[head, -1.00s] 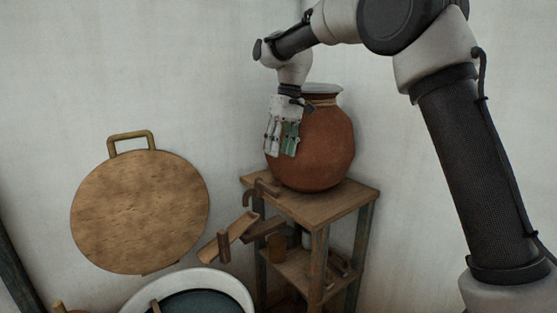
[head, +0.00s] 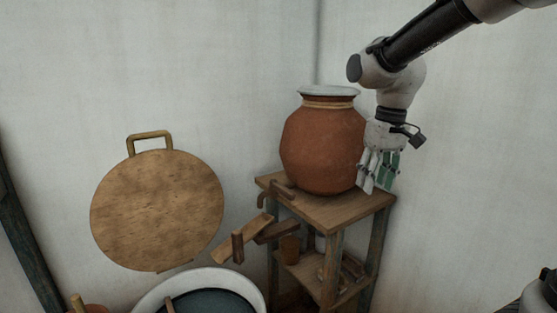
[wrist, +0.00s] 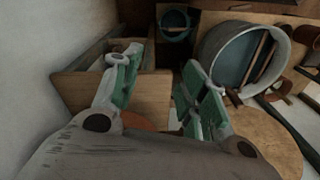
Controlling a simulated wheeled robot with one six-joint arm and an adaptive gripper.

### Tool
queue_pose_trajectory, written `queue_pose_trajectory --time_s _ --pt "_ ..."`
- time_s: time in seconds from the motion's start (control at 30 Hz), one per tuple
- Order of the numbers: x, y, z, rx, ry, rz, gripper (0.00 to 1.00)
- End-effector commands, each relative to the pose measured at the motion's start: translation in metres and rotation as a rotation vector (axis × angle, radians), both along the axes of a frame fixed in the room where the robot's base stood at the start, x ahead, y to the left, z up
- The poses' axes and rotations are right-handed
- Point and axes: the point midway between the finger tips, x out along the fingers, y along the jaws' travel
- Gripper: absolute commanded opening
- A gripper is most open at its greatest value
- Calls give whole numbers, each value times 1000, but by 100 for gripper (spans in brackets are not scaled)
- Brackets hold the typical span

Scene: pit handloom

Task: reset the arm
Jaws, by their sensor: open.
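My gripper (head: 377,172) is open and empty in the head view, pointing down at the right of a large clay pot. In that picture it overlaps the pot's right edge; whether it touches cannot be told. Its two green-padded fingers stand apart in the wrist view (wrist: 160,88). The terracotta pot (head: 322,145), with a pale lid, stands upright on a small wooden stand (head: 335,212).
A round wooden board (head: 158,212) with a handle is at the left by the wall. A white-rimmed basin (head: 250,281) of dark liquid stands low in front, also in the wrist view (wrist: 205,50). A wooden spout-like piece (head: 240,242) juts beside the stand. White walls close the corner.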

Motion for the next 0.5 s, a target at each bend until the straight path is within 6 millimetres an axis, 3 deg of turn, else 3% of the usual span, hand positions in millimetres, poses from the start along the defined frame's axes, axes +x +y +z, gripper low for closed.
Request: queue_pose_trajectory --time_s 0.03,0.1,0.3,0.4,0.5 --pt "-27 -24 3 0 -28 -37 43" --pt "-61 -51 3 -5 -65 -83 43" --pt "-146 -107 -5 -10 -174 -201 43" --pt "-172 -121 -4 -7 -227 -250 43" --pt "-181 -129 6 0 -288 -288 43"
